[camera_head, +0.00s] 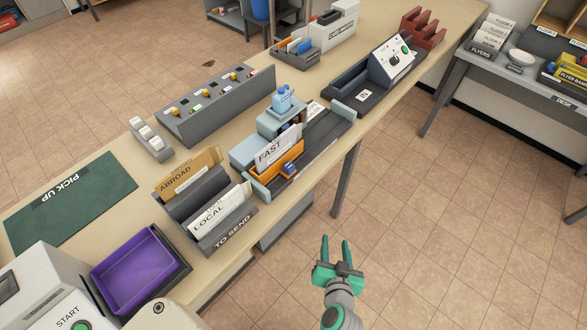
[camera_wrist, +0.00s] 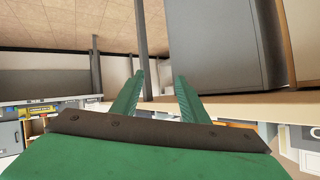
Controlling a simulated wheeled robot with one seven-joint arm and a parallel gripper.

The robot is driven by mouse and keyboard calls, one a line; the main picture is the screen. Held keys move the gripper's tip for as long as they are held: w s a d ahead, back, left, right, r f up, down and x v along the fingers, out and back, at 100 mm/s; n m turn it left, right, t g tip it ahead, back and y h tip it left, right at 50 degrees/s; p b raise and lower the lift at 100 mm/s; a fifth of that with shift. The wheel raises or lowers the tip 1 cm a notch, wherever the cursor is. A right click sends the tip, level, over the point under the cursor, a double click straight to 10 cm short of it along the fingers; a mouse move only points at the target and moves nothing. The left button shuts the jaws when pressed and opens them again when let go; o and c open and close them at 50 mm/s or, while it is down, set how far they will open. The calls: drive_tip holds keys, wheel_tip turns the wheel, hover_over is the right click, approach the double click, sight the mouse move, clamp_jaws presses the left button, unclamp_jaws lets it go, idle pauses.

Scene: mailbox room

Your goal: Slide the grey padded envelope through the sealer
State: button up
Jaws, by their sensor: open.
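I cannot pick out a grey padded envelope in either view. A dark machine (camera_head: 375,75) with a long channel marked IN and a sloped panel with knobs and a green button stands at the far right of the long table. A light-blue machine (camera_head: 282,122) with a dark track stands nearer, behind an orange holder marked FAST (camera_head: 283,163). Neither bears a readable sealer label, so I cannot tell for certain which is the sealer. My gripper (camera_head: 335,240) is open and empty, over the floor in front of the table. Its green fingers (camera_wrist: 160,85) stand apart in the wrist view.
A TO SEND rack (camera_head: 233,236) has ABROAD and LOCAL slots. A purple tray (camera_head: 138,272), green PICK UP mat (camera_head: 70,205) and grey switch panel (camera_head: 215,105) also occupy the long table (camera_head: 310,82). A desk (camera_head: 490,75) stands at right. The floor between is clear.

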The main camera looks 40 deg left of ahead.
drive_tip(key=w+a+r+n+g+y, duration=0.4)
drive_tip(key=w+a+r+n+y, duration=0.15)
drive_tip(key=a+r, duration=0.25)
drive_tip(key=n+g+y, duration=0.1)
drive_tip(key=n+g, duration=0.4)
drive_tip(key=n, duration=0.3)
approach(293, 169)
drive_tip(key=x, duration=0.9)
drive_tip(key=shift+s+a, duration=0.1)
drive_tip(key=shift+a, duration=0.2)
clamp_jaws()
